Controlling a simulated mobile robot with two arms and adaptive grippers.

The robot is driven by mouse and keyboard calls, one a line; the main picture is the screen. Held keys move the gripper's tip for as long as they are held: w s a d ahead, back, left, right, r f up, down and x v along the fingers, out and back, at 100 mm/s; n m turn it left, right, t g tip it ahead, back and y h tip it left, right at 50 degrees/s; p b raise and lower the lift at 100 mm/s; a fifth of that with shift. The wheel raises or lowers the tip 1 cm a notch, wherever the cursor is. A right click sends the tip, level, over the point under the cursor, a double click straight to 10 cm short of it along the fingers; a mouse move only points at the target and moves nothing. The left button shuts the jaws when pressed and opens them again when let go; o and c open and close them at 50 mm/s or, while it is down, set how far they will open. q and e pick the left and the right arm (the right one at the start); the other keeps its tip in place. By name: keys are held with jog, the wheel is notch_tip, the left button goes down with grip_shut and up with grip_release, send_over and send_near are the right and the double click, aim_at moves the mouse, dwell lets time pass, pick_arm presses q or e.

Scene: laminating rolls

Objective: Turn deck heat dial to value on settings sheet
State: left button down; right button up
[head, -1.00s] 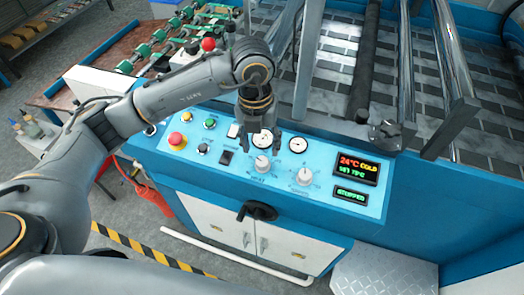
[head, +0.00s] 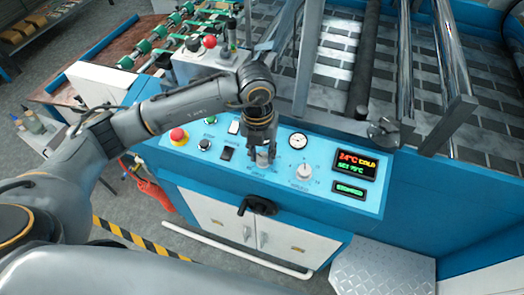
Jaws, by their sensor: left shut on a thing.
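The blue control panel (head: 215,170) carries two white round dials side by side. My left gripper (head: 264,157) points down over the left dial (head: 263,160), its fingers shut around the knob and hiding part of it. The right dial (head: 304,171) is free, with scale marks around it. A display (head: 356,164) reads a temperature with "COLD" and a "SET" value below; the small digits are hard to read. A green "STOPPED" display (head: 349,190) sits beneath it. I cannot make out a settings sheet. My right gripper is out of view.
A round gauge (head: 298,140) sits behind the dials. A red emergency button (head: 178,136) and small switches are at the panel's left. A black handle (head: 257,206) sticks out below the panel. Metal rollers (head: 446,60) stand behind at the right.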

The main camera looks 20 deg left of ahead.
pick_arm(q)
jog(key=shift+f+m+b, duration=0.2)
jog(key=shift+m+b, duration=0.3)
jog(key=shift+b, duration=0.4)
jog(key=m+b, duration=0.3)
jog(key=b, duration=0.1)
jog(key=m+y+b, duration=0.1)
jog(key=m+b, duration=0.3)
jog(key=b, duration=0.1)
jog(key=m+y+b, duration=0.1)
jog(key=m+b, duration=0.3)
jog(key=b, duration=0.1)
jog(key=shift+d+t, duration=0.3)
jog(key=shift+t, duration=0.1)
jog(key=shift+s+r+m+y+b, duration=0.1)
jog(key=shift+m+y+b, duration=0.2)
jog(key=shift+m+b, duration=0.85)
jog(key=c, duration=1)
grip_release()
notch_tip(320, 180, up, 12)
jog(key=s+d, duration=0.1)
jog(key=d, duration=0.1)
jog(key=shift+s+d, duration=0.15)
jog(key=shift+s, duration=0.05)
